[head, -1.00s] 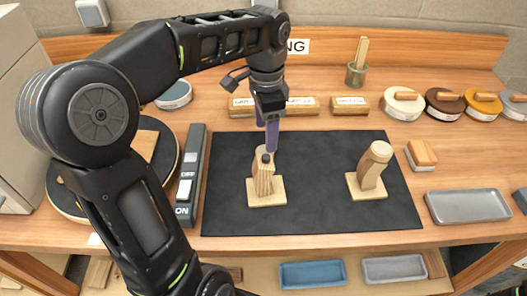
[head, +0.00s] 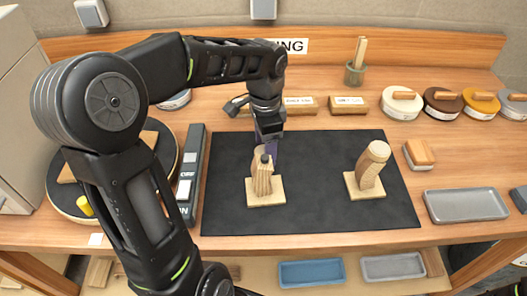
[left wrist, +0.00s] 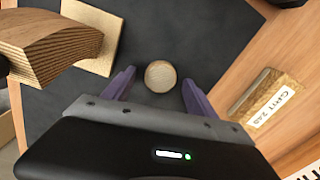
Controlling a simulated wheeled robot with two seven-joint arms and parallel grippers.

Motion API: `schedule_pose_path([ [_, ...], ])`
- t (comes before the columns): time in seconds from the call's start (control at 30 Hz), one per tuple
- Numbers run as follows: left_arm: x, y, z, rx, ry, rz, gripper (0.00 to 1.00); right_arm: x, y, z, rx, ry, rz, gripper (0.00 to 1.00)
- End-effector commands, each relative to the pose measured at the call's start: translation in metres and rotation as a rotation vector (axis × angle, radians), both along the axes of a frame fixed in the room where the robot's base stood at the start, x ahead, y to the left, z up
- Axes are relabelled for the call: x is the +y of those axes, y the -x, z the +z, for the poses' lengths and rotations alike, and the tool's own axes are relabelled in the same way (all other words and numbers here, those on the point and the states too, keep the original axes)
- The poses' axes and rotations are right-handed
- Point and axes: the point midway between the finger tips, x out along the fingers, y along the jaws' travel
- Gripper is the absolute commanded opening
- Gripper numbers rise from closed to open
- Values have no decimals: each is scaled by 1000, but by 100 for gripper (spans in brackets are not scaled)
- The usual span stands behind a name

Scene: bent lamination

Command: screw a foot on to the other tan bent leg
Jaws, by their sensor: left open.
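The right leg (head: 368,172) carries a round tan cap. My left gripper (head: 267,158) is low behind the left leg, its fingertips partly hidden by it. In the left wrist view the gripper (left wrist: 158,90) is open, with a round wooden piece (left wrist: 160,76), likely a foot, between its fingers and apart from both. The left leg also shows in the wrist view (left wrist: 55,45). My right gripper is not in view.
The black mat (head: 320,215) is clear between the legs. Labelled grit blocks (head: 348,105) lie behind it; one also shows in the wrist view (left wrist: 265,95). A grey tray (head: 466,205) and wooden-handled block (head: 420,154) lie right. A switch box (head: 190,175) stands left.

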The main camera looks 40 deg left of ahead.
Motion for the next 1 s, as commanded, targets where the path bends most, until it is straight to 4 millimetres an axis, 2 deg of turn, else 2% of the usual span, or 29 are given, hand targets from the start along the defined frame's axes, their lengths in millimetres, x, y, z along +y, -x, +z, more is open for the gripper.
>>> schedule_pose_path([
  [0.5, 0, 0, 0, 0, 0, 0, 65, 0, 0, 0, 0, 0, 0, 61],
  [1.0, 0, 0, 0, 0, 0, 0, 24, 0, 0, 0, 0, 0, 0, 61],
])
